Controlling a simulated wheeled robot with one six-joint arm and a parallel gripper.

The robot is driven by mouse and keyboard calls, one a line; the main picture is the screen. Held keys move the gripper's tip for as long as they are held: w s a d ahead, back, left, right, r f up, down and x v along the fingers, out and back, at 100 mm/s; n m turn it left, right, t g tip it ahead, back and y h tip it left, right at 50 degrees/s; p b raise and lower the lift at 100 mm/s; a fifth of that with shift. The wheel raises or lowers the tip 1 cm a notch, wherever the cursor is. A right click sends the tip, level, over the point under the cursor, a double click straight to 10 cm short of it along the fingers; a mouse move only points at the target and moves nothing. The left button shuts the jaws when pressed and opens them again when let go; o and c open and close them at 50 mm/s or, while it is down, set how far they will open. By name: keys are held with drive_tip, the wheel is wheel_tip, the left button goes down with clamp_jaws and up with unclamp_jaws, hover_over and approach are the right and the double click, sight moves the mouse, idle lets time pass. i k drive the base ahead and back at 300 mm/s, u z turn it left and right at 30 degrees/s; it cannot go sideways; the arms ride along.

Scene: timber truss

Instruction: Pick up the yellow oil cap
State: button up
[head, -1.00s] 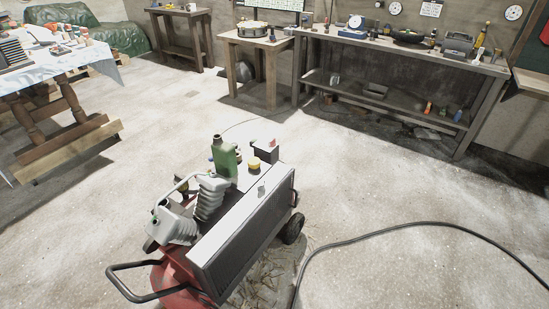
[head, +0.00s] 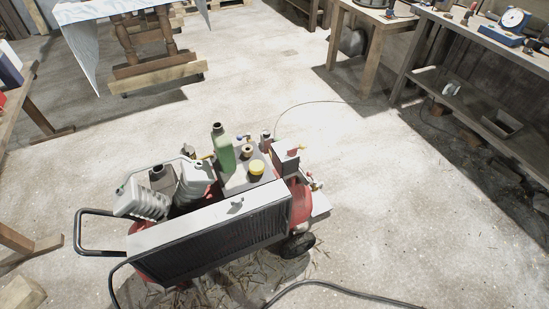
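The yellow oil cap (head: 257,167) is a small round yellow piece on top of the red and grey compressor (head: 205,238), in the head view. It sits on the grey top plate, right of the green bottle (head: 223,150) and behind the long grey finned cover. A small brownish round part (head: 247,151) lies just behind it. The cap's top and front side are visible. My gripper is not in the head view.
The compressor has a black handle (head: 84,232) at left and a wheel (head: 298,245) at right. A dark hose (head: 340,291) lies in front. Workbenches stand at the back right (head: 490,115), tables at left. Open floor (head: 420,220) lies to the right.

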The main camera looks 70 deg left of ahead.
sight(256, 167)
drive_tip(key=u, duration=0.4)
drive_tip(key=i, duration=0.85)
drive_tip(key=u, duration=1.55)
drive_tip(key=i, duration=0.6)
drive_tip(key=u, duration=0.6)
